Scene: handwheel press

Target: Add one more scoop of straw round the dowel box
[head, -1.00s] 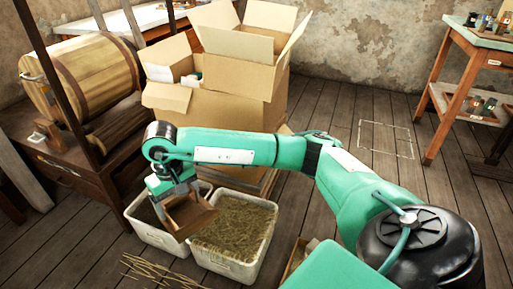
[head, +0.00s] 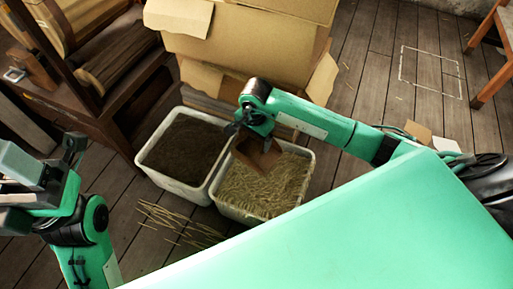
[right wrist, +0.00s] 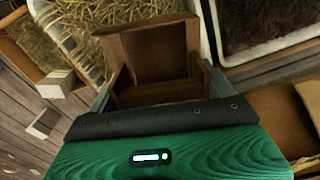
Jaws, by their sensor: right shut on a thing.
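My right gripper (head: 253,132) is shut on a brown wooden scoop (head: 262,155). The scoop is over the far left part of a white bin of pale straw (head: 306,178); whether it touches the straw I cannot tell. In the right wrist view the scoop (right wrist: 150,55) sits between the fingers and looks empty inside. The straw bin (right wrist: 92,50) lies beyond it at upper left. My left gripper (head: 45,178) is at the left edge, away from the bins; its jaw opening is unclear. A brown box holding straw (right wrist: 12,50) shows at far left; I cannot make out the dowel box for certain.
A white bin of dark material (head: 148,172) stands left of the straw bin. Large cardboard boxes (head: 245,50) stand behind. Loose straw stalks (head: 180,222) lie on the floor in front. A wooden stand (head: 100,115) is at left. Open floor (head: 375,75) lies at right.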

